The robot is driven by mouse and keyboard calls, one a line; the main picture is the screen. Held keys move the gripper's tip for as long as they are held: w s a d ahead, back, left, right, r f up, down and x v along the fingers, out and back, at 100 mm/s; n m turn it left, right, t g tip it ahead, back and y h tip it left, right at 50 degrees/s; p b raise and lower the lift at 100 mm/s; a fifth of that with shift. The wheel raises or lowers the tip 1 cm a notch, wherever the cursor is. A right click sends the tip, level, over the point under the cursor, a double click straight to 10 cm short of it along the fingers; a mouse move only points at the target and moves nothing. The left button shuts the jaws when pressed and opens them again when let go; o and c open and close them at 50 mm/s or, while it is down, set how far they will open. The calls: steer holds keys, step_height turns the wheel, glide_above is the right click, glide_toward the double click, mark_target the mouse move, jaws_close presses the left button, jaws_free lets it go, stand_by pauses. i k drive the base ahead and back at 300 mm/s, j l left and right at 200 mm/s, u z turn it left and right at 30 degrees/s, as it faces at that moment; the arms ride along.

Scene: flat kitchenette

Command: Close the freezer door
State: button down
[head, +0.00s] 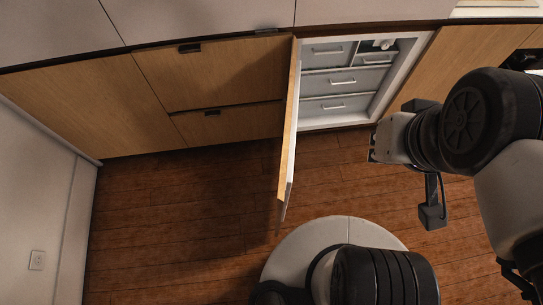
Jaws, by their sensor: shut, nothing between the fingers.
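The freezer door (287,150) is a wood-fronted panel in the head view. It stands open, swung out from its left side and seen almost edge-on. Behind it the freezer (400,77) shows a white inside with several handled drawers. My gripper (374,149) is shut and empty, to the right of the door and in front of the freezer's lower right corner. A clear gap lies between my gripper and the door. The fingertips are small and partly hidden by the gripper body.
Wooden drawers (215,72) and a plain wooden panel (75,108) line the cabinet front left of the freezer. The wooden floor (185,215) left of the door is clear.

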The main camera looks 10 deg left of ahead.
mark_target(287, 155)
steer(key=j+z, duration=0.1)
steer(key=j, duration=0.3)
steer(key=k+j+z, duration=0.15)
steer(key=j, duration=0.25)
steer(key=k+j+z, duration=0.1)
steer(key=j, duration=0.25)
steer(key=k+j+z, duration=0.15)
steer(key=j, duration=0.25)
steer(key=k+u, duration=0.15)
steer(key=u, duration=0.2)
